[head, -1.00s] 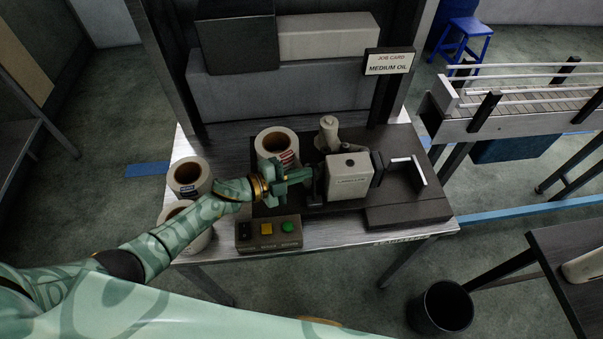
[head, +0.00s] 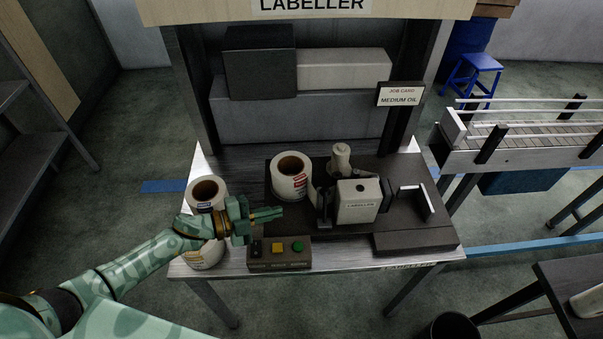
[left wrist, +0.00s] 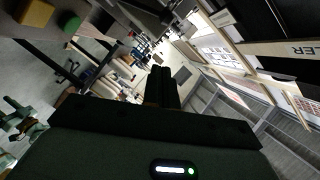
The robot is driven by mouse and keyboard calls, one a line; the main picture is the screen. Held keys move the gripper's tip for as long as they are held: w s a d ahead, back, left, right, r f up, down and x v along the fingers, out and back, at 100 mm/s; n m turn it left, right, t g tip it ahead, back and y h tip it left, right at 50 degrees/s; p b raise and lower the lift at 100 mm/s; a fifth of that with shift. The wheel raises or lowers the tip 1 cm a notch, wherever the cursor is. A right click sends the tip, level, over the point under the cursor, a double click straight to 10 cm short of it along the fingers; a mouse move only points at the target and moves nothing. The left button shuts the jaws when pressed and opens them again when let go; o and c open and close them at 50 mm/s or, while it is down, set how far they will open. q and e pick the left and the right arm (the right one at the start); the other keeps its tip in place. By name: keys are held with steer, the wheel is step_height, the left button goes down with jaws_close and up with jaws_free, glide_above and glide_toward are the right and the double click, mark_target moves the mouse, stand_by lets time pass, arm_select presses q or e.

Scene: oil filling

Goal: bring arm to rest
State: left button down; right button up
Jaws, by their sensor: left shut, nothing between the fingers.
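My left arm comes in from the left in the head view. Its gripper (head: 279,212) is shut and empty, above the front left of the labelling bench (head: 345,252). It is just behind a small control box (head: 280,254) with yellow and green buttons, and left of the labeller (head: 357,203). In the left wrist view the shut fingers (left wrist: 161,88) point away into the room. My right gripper shows in neither view.
Label rolls stand at the bench's left, one at the back (head: 204,193) and one partly behind my arm (head: 206,258). Another roll (head: 291,178) sits on the labeller base. A job card (head: 400,95) reads "MEDIUM OIL". A conveyor (head: 530,137) stands at the right, a black bin (head: 452,327) below.

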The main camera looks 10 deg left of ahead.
arm_select(q)
step_height(320, 180, up, 6)
steer(key=a+n+t+y, duration=0.3)
steer(key=n+t+y, duration=0.2)
steer(key=n+y, duration=0.55)
steer(key=s+a+r+n+g+y, duration=0.1)
steer(key=s+a+n+g+y, duration=0.25)
steer(key=s, duration=0.45)
steer(key=s+a+r+n+g+y, duration=0.1)
steer(key=s+a+n+g+y, duration=0.15)
steer(key=s+a+y, duration=0.4)
steer(key=s+d+f+g+h+b, duration=0.1)
steer(key=s+d+f+h+b, duration=0.1)
steer(key=f, duration=0.8)
steer(key=s+d+f+g+h+b, duration=0.1)
steer(key=s+d+f+g+h, duration=0.1)
steer(key=f, duration=0.8)
steer(key=s+d+f+g+h+b, duration=0.1)
steer(key=d+f+h+b, duration=0.1)
steer(key=f, duration=0.8)
steer(key=s+f+n+g+h+b, duration=0.1)
steer(key=s+f+n+g+b, duration=0.2)
steer(key=s+f, duration=1.8)
steer(key=shift+f+b, duration=0.4)
steer(key=shift+b, duration=0.45)
